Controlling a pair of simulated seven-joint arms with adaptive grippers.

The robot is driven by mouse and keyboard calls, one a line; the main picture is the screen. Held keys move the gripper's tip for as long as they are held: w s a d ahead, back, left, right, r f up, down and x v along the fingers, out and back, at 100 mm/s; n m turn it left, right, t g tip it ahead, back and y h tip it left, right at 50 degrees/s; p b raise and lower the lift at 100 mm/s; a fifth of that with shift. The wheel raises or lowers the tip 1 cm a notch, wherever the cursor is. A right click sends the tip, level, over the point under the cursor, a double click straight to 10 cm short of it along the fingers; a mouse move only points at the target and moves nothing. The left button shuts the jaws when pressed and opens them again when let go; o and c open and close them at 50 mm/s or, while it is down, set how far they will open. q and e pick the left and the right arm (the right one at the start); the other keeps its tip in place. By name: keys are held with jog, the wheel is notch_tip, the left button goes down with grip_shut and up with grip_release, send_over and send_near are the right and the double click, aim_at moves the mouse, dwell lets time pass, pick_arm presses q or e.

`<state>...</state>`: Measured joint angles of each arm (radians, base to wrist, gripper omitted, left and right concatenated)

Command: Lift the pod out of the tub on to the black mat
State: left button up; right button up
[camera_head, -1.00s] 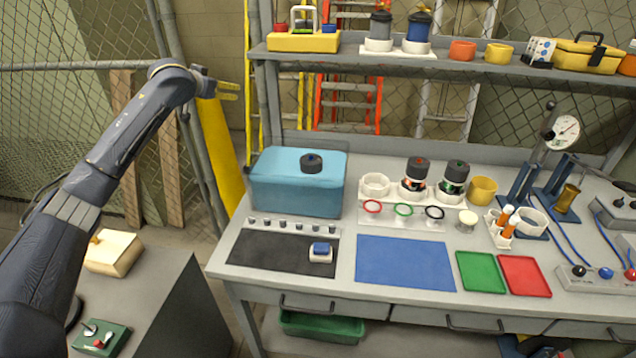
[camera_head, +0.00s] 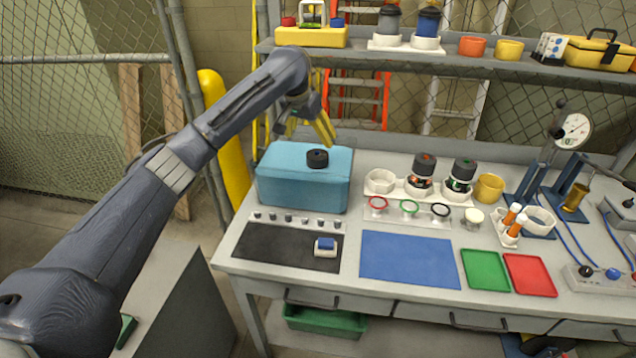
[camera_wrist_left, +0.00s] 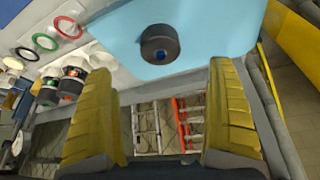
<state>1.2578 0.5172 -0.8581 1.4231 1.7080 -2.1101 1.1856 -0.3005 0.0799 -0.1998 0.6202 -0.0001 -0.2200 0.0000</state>
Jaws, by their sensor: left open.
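The pod shows as a dark round cap (camera_head: 318,158) in the light-blue top of the blue tub (camera_head: 300,192); anything below the cap is hidden. In the left wrist view the same pod (camera_wrist_left: 160,45) lies beyond my fingertips, with the tub's pale-blue surface (camera_wrist_left: 215,30) around it. My left gripper (camera_head: 325,128) is open and empty above the back of the tub, apart from the pod. Its two yellow fingers are spread wide in the wrist view (camera_wrist_left: 160,67). The black mat (camera_head: 262,252) lies in front of the tub. My right gripper is out of view.
A small blue-and-white block (camera_head: 325,247) sits at the mat's right end. Several small knobs line its back edge. A blue mat (camera_head: 409,259) lies to the right. A shelf (camera_head: 400,57) runs above the back of the bench. Most of the black mat is clear.

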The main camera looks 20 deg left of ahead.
aim_at(319, 164)
pick_arm(q)
jog(key=x, duration=1.4)
jog(key=shift+w+f, duration=0.25)
jog(key=shift+f, duration=0.1)
jog(key=c, duration=1.7)
